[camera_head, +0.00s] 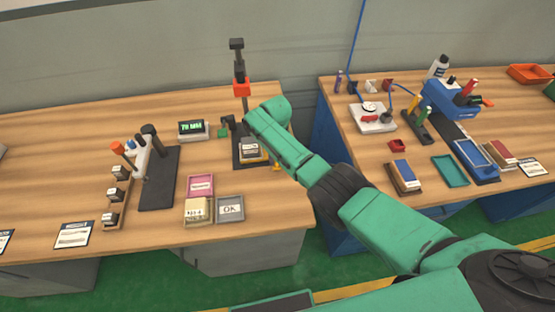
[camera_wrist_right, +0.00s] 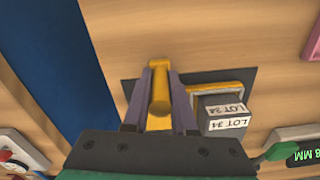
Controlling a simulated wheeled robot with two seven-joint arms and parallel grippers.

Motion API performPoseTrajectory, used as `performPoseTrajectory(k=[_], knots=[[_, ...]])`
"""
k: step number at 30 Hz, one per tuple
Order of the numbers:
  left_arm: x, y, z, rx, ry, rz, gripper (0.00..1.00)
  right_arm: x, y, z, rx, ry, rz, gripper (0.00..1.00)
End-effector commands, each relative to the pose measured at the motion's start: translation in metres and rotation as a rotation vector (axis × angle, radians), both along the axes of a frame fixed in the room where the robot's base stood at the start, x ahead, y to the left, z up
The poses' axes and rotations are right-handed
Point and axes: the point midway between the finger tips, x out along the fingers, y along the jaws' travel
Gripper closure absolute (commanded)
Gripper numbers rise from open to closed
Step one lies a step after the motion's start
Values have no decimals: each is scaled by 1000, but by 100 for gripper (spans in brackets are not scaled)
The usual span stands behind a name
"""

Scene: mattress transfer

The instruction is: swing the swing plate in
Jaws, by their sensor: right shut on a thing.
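A small fixture with a dark base (camera_head: 238,160) stands near the right end of the left bench. On it lies a block with a pale label, read as LOT 34 in the right wrist view (camera_wrist_right: 225,112). A yellow-edged swing plate (camera_wrist_right: 217,88) shows under the block. A yellow handle (camera_wrist_right: 160,88) stands beside the plate; its tip also shows in the head view (camera_head: 276,168). My right gripper (camera_wrist_right: 164,92) is shut on this handle, one finger on each side. In the head view my own arm hides the gripper and part of the fixture. My left gripper is out of view.
A dark column with a red block (camera_head: 241,88) rises behind the fixture. A display (camera_head: 193,130), a pink tray (camera_head: 200,185) and a grey OK tray (camera_head: 230,208) stand to its left. A gap separates it from the right bench (camera_head: 400,150), crowded with tools and trays.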

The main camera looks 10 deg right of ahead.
Motion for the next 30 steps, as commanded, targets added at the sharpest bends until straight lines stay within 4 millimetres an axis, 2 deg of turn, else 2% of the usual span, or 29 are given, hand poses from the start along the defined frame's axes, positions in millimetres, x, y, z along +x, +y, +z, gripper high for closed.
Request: performPoseTrajectory(k=[13,14,15,16,25,30], knots=[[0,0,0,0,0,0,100,3,1,2,2,-8,-5,100],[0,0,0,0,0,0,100,3,1,2,3,-8,-5,68],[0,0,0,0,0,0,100,2,1,2,2,-8,-5,52],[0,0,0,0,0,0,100,2,1,2,2,-8,-5,45],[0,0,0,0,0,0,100,1,1,2,1,-3,-6,45],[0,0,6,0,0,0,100,1,1,17,4,-4,-5,45]])
